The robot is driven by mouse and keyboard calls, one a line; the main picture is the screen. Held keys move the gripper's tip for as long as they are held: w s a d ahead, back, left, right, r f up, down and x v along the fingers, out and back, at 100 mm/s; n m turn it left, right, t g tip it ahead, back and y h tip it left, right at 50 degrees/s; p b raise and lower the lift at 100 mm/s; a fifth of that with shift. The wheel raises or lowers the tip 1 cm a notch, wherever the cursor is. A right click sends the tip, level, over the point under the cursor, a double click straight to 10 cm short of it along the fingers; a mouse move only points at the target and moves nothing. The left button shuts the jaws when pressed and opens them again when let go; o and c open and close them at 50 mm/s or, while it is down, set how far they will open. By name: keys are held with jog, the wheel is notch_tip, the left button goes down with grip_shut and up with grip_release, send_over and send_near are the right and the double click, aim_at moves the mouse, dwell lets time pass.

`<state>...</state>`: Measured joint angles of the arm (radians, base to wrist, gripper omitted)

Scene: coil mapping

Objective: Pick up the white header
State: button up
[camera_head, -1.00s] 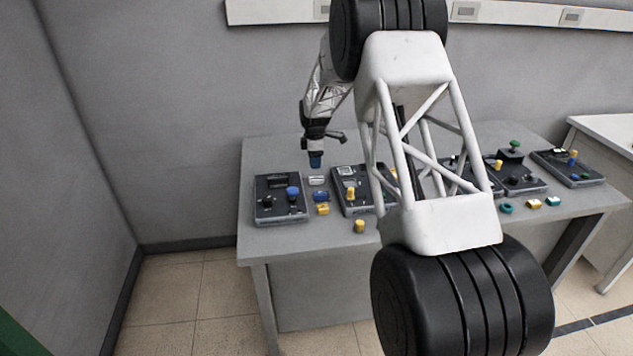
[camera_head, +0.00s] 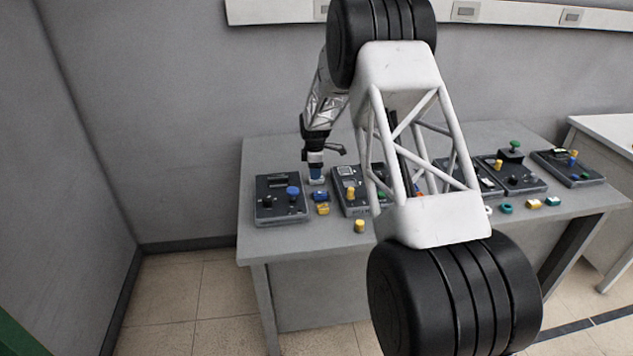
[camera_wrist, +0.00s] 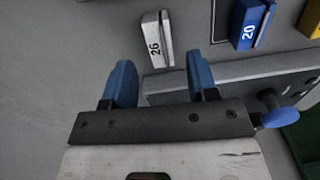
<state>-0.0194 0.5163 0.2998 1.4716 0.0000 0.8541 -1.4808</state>
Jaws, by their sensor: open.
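The white header (camera_wrist: 156,40), a small block marked 26, lies on the grey table in the wrist view, just beyond the fingertips and roughly between their lines. My gripper (camera_wrist: 160,72) has two blue fingers set apart with nothing between them. In the head view my gripper (camera_head: 316,177) points down over the table, low at the white header's spot, and largely hides the header there. Contact between fingers and header does not show.
A blue header (camera_wrist: 249,24) marked 20 and a yellow header (camera_head: 322,209) lie close by. A dark panel with a blue knob (camera_head: 293,191) stands left of my gripper in the head view; another panel (camera_head: 348,203) stands to the right. A yellow cylinder (camera_head: 359,226) is near the front edge.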

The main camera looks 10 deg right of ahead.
jog(key=shift+f, duration=1.45)
grip_shut()
jog(key=shift+r, duration=0.1)
jog(key=shift+r, duration=1.45)
jog(key=shift+s+r, duration=0.25)
jog(key=shift+s, duration=0.05)
jog(key=s, duration=0.5)
jog(key=s+r, duration=0.1)
jog(key=s, duration=0.9)
jog(key=shift+s+d+r, duration=0.15)
jog(key=shift+s+r, duration=0.05)
